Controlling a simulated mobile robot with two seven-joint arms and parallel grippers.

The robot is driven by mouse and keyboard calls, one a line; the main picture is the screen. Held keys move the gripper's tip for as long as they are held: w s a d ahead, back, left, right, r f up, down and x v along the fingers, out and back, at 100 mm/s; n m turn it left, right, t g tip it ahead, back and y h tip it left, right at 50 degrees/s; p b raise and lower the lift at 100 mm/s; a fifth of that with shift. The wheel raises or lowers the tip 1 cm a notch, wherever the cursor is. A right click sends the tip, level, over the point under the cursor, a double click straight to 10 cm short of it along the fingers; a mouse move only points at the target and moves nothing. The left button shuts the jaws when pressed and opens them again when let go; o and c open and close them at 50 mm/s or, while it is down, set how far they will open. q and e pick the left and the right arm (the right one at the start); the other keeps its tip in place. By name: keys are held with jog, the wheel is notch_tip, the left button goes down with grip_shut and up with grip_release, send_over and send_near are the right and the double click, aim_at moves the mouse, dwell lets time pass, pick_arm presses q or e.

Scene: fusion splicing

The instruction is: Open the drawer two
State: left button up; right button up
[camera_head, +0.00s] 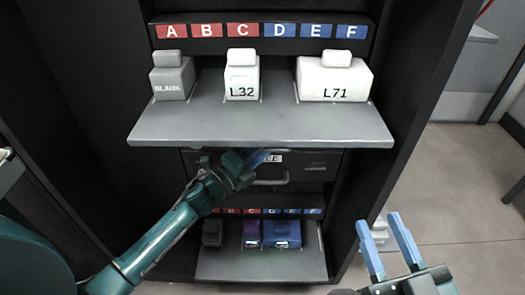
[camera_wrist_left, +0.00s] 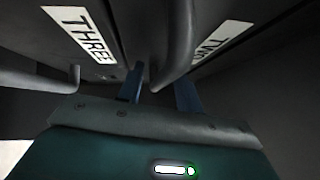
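Drawer two shows in the left wrist view as a dark front with a white label reading "TWO" (camera_wrist_left: 219,38), partly cut off. A dark curved handle (camera_wrist_left: 176,45) reaches down in front of it, between the fingers of my left gripper (camera_wrist_left: 158,86). The fingers are apart, and I cannot tell whether they touch the handle. In the head view, my left gripper (camera_head: 258,158) is just under the grey shelf, at the drawer fronts; drawer two is hidden there. My right gripper (camera_head: 378,219) is open and empty, right of the cabinet.
Drawer three (camera_wrist_left: 80,30) and its handle (camera_wrist_left: 40,78) are beside my left gripper. The grey shelf (camera_head: 262,126) juts out above, bearing blocks "BLANK" (camera_head: 172,82), "L32" (camera_head: 241,80) and "L71" (camera_head: 334,82). A lower shelf (camera_head: 260,267) holds darker blocks.

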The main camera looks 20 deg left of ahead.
pick_arm(q)
jog(key=shift+w+d, duration=0.1)
jog(key=shift+w, duration=0.15)
jog(key=shift+c, duration=0.5)
grip_shut()
